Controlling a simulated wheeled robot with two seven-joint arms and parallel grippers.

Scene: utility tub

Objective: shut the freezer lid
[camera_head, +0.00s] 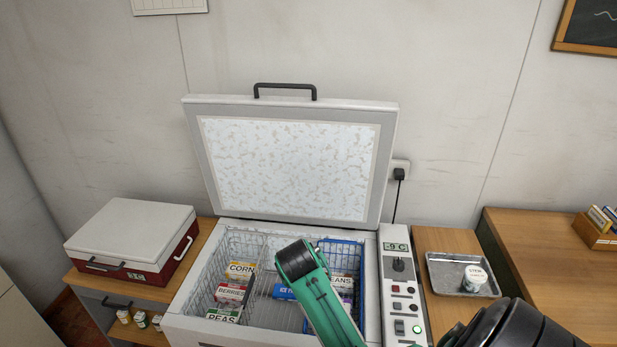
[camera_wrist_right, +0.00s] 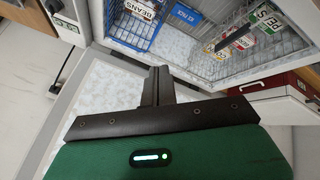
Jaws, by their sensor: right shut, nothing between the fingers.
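The freezer lid (camera_head: 290,165) stands raised behind the freezer, leaning back towards the wall, with its pale speckled inner face to me. Its black handle (camera_head: 285,90) is on the top edge. The freezer (camera_head: 240,334) is open beneath it. My right arm reaches over the opening in the head view, and its gripper's fingers are hidden there. In the right wrist view my right gripper (camera_wrist_right: 157,84) is shut and empty, with the lid's inner face (camera_wrist_right: 105,90) behind it. I cannot tell whether it touches the lid. My left gripper is not in view.
Wire baskets (camera_head: 347,258) inside hold several labelled food boxes (camera_head: 240,270). A control panel (camera_head: 398,280) lines the right side. A red and white box (camera_head: 130,240) stands left. A metal tray (camera_head: 445,270) with a small tub (camera_head: 474,278) lies right.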

